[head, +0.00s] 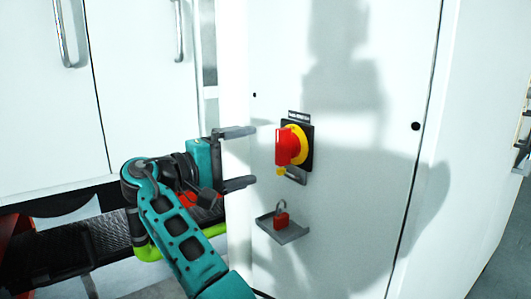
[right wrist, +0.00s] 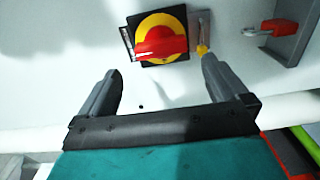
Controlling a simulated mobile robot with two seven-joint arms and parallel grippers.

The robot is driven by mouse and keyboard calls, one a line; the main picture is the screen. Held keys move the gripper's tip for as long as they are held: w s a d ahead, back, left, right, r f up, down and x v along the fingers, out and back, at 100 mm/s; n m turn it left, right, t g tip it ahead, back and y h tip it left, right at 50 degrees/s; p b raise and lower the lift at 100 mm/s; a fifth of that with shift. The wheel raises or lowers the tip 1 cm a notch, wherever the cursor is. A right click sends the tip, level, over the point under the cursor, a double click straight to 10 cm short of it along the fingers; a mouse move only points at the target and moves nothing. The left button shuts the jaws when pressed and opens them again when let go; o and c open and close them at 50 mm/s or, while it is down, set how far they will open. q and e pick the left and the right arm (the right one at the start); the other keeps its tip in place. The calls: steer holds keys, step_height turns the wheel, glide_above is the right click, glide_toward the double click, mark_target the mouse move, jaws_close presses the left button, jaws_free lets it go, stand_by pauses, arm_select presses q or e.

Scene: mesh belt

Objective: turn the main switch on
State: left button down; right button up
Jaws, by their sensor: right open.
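The main switch (head: 288,147) is on the white cabinet door, a red handle on a yellow disc and a black square plate. Its handle stands upright in the head view. It also shows at the top of the right wrist view (right wrist: 160,43). My right gripper (head: 251,156) is open and empty, just left of the switch in the head view, its two fingers one above the other. In the right wrist view its fingers (right wrist: 162,66) point toward the switch, with the handle beyond the gap between them. They look apart from it. My left gripper is not in view.
A grey hasp (head: 297,176) with a small yellow piece (head: 281,171) is just below the switch. A red padlock (head: 281,219) sits on a small grey shelf (head: 291,236) lower on the door. White cabinets (head: 40,120) with handles and a dark mesh belt (head: 108,234) are at left.

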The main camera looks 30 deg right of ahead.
steer(key=shift+s+a, duration=0.15)
steer(key=shift+a, duration=1.85)
